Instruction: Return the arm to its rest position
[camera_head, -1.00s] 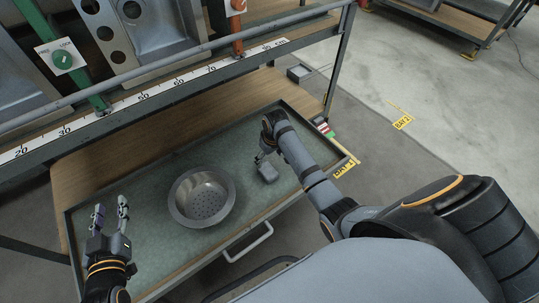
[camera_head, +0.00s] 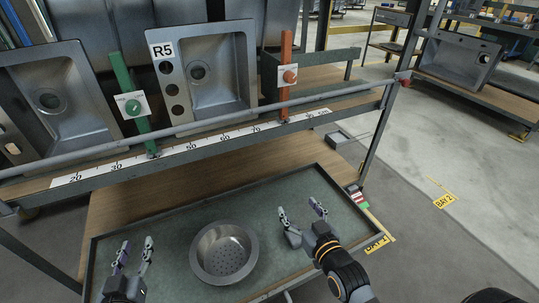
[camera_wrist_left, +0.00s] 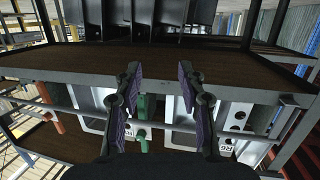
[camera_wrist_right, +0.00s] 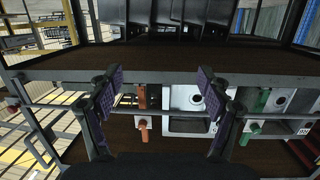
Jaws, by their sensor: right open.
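My right gripper (camera_head: 300,207) is over the right part of the green-lined tray (camera_head: 186,214), right of the metal strainer bowl (camera_head: 224,252). Its fingers are spread and empty, pointing toward the rack. The right wrist view shows the gap between its fingers (camera_wrist_right: 158,80). My left gripper (camera_head: 136,243) is at the left end of the tray, left of the bowl. Its fingers are apart with nothing between them, as the left wrist view (camera_wrist_left: 160,75) also shows. The bowl touches neither gripper.
A rack with a ruled front rail (camera_head: 190,148) stands ahead, holding sinks (camera_head: 212,75), a green post (camera_head: 133,108) and an orange post (camera_head: 287,75). A small grey box (camera_head: 338,138) lies beyond the tray's right end. Open floor (camera_head: 455,155) lies to the right.

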